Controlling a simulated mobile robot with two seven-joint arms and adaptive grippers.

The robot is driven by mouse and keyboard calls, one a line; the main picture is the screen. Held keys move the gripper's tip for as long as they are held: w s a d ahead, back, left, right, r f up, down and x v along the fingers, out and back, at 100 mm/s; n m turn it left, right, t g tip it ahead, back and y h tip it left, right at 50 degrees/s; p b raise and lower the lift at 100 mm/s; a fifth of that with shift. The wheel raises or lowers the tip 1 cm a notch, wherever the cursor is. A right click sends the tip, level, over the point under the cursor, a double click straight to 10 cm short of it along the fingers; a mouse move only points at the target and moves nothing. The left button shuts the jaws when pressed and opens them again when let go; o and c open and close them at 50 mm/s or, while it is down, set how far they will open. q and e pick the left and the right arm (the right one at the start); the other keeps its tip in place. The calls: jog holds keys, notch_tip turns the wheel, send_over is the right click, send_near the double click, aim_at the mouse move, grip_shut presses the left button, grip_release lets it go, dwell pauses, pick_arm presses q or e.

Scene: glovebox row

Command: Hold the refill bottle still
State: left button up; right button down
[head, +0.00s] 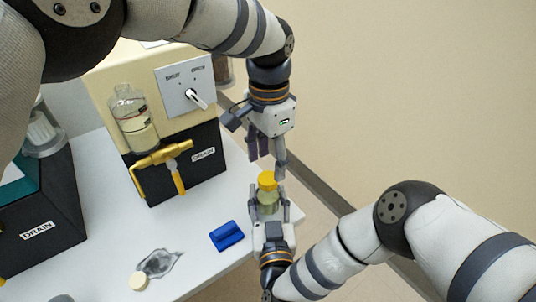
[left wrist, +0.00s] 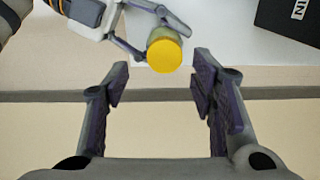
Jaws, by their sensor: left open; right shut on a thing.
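The refill bottle (head: 268,197) is a small clear bottle with greenish contents and a yellow cap (head: 267,181). It stands upright between the fingers of my right gripper (head: 270,212), which is shut on it near the table's right edge. My left gripper (head: 262,160) is above the bottle, open and empty, pointing down. In the left wrist view the yellow cap (left wrist: 164,54) shows from above, beyond the open left fingers (left wrist: 160,95) and not between them. The fingers of my right gripper (left wrist: 147,38) show around the bottle there. The bottle's base is hidden by my right gripper.

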aim_at(268, 177)
pick_arm(q)
jog(key=m, duration=0.2)
jog(key=r+m, duration=0.1)
jog(key=m, duration=0.3)
jog(key=shift+w+r, duration=0.1)
jog(key=shift+r, duration=0.3)
jog(key=shift+w+r+m, duration=0.1)
jog(key=shift+r+m, duration=0.2)
jog(key=shift+m, duration=1)
notch_tip(268, 177, down, 8)
jog(key=shift+r, duration=0.1)
